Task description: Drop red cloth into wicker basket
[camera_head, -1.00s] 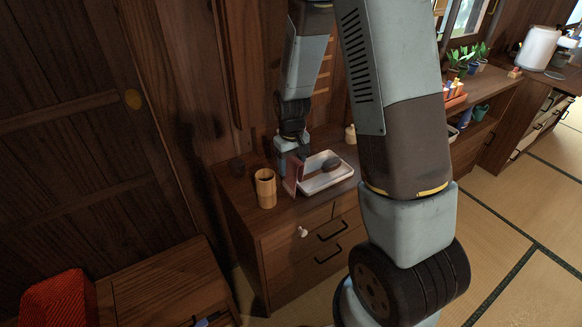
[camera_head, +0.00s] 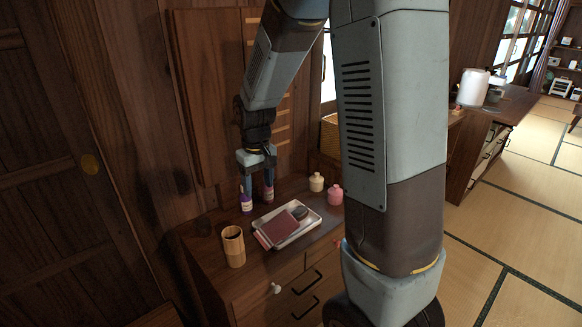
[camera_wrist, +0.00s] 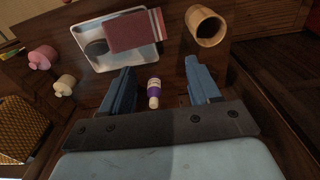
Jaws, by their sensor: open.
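A flat dark red piece, probably the red cloth (camera_head: 282,229), lies across the left part of a white tray (camera_head: 262,218) on the wooden cabinet. A paler strip runs along one end, which overhangs the tray; it also shows in the wrist view (camera_wrist: 130,32). My gripper (camera_head: 258,190) is open and empty, behind the tray. In the wrist view its fingers (camera_wrist: 165,88) are spread, with a small purple-labelled bottle (camera_wrist: 153,88) showing between them, not gripped. A yellowish woven surface, likely the wicker basket (camera_head: 330,138), is partly hidden by my arm; it also shows in the wrist view (camera_wrist: 18,128).
A dark oval object (camera_head: 299,212) lies on the tray beside the cloth. A bamboo cup (camera_head: 233,247) stands left of the tray. A cream jar (camera_head: 316,182) and a pink jar (camera_head: 335,194) stand at the right. Tatami floor (camera_head: 500,230) is open at right.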

